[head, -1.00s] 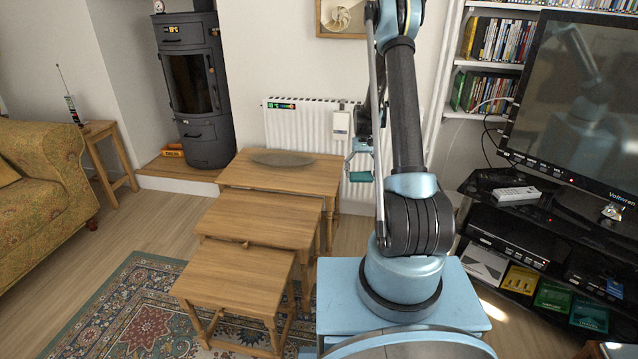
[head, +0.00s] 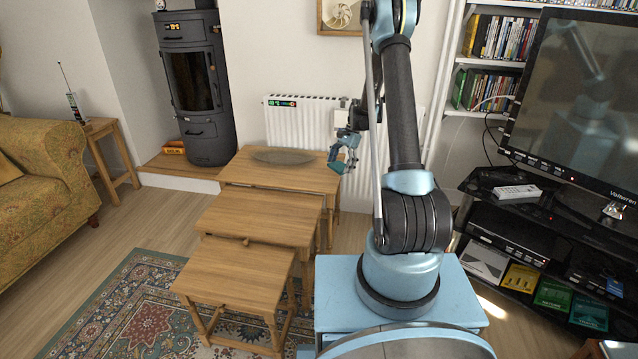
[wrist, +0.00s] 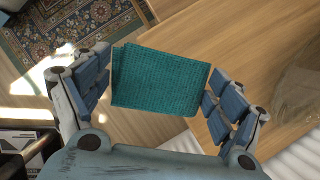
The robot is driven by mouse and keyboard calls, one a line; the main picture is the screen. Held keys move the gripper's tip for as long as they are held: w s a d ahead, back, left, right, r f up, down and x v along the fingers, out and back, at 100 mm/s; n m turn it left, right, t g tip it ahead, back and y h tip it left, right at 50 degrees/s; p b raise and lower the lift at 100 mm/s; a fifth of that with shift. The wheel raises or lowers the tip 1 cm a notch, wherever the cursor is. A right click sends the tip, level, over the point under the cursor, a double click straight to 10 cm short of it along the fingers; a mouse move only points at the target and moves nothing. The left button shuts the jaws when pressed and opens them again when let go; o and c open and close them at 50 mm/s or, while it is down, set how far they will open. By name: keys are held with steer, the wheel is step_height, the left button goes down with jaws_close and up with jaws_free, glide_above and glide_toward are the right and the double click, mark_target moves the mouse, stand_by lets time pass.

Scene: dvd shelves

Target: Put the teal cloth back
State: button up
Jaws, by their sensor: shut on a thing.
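My gripper (head: 346,152) is shut on the teal cloth and holds it in the air near the right end of the largest nesting table (head: 315,178). In the wrist view the folded teal cloth (wrist: 160,82) is between the fingers of my gripper (wrist: 158,95). Its left edge lies close to the left finger and its right corner reaches the right finger. In the head view only a small teal patch (head: 337,167) shows below the fingers.
A shallow grey dish (head: 282,157) lies on the largest table. Two lower tables, the middle one (head: 255,215) and the smallest (head: 235,275), are bare on top. A white radiator (head: 300,125) stands behind. The TV stand (head: 500,205) is at the right.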

mark_target(317, 179)
steer(key=w+a+r+m+t, duration=0.2)
steer(key=w+a+m+t, duration=0.15)
steer(key=a+m, duration=0.55)
steer(key=shift+m+y, duration=0.3)
steer(key=shift+y, duration=0.1)
step_height(317, 179, down, 10)
steer(key=shift+w+d+r, duration=0.1)
steer(key=shift+r, duration=0.05)
steer(key=o, duration=1.2)
